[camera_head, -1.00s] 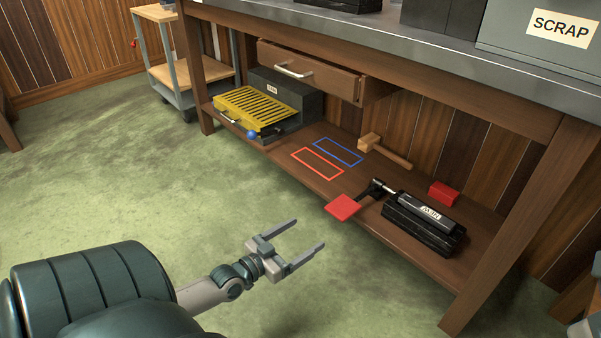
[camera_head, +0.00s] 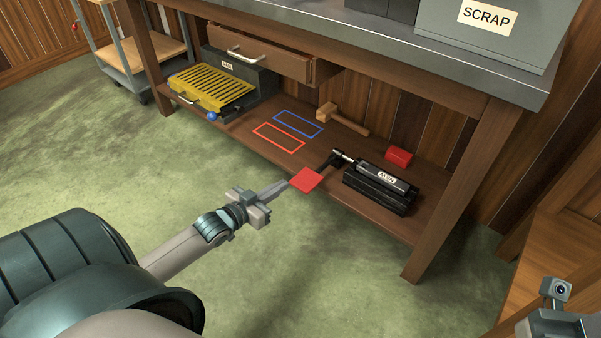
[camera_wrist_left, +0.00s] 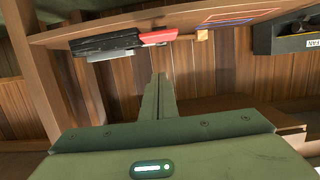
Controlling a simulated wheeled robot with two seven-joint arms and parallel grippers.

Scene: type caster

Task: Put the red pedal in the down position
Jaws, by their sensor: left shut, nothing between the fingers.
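The red pedal (camera_head: 306,180) is a flat red plate on a black arm, sticking out past the front edge of the low shelf. The arm joins a black labelled unit (camera_head: 385,182) on the shelf. My left gripper (camera_head: 287,185) is shut and empty, its fingertips at the near left edge of the pedal; whether they touch it I cannot tell. In the left wrist view, the picture is upside down; the shut fingers (camera_wrist_left: 158,76) point toward the red pedal (camera_wrist_left: 158,36), with a visible gap in the picture. Only a grey wrist part of my right arm shows at bottom right.
A bench leg (camera_head: 455,200) stands right of the unit. Open green floor lies in front.

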